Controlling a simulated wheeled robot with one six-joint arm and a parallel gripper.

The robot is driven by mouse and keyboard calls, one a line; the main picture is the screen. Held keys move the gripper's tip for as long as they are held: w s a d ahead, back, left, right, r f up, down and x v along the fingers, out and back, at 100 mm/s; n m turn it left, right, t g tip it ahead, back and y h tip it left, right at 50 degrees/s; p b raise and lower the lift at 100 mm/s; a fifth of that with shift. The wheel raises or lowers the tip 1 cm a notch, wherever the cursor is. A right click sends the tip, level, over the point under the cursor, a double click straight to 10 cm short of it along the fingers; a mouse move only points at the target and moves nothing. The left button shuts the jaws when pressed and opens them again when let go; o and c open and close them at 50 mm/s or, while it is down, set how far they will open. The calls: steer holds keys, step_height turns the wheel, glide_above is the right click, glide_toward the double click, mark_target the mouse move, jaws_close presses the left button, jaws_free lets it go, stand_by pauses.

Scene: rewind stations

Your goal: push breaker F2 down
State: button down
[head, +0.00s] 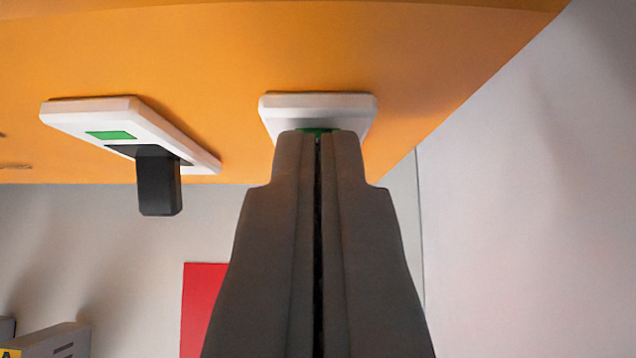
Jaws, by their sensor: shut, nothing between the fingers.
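My gripper (318,136) is shut and empty, its two grey fingers pressed together and pointing up the picture. Its tips lie in front of a white breaker plate (318,101) on an orange panel (230,50). A strip of green shows just above the tips; the rest of this breaker, including any lever, is hidden behind the fingers. I cannot tell whether the tips touch it. A second white breaker plate (75,118) is to the left, with a green mark (110,135) and a black lever (159,180) sticking out. No label F2 is readable.
Below the panel's lower edge is a pale wall. A red rectangle (202,305) is partly hidden by my gripper. A grey box (55,342) with a yellow label stands at the lower left. The right side is a plain pale surface (530,190).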

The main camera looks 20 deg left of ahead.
steer(key=shift+s+d+f+t+y, duration=0.15)
steer(key=shift+s+f+t+y, duration=0.3)
steer(key=shift+t, duration=0.55)
steer(key=f, duration=0.1)
steer(key=s+f, duration=0.1)
steer(key=shift+d+f, duration=0.2)
steer(key=shift+f, duration=0.1)
stand_by(0.6)
steer(key=shift+r, duration=0.15)
steer(key=shift+r, duration=0.65)
steer(key=shift+s, duration=0.1)
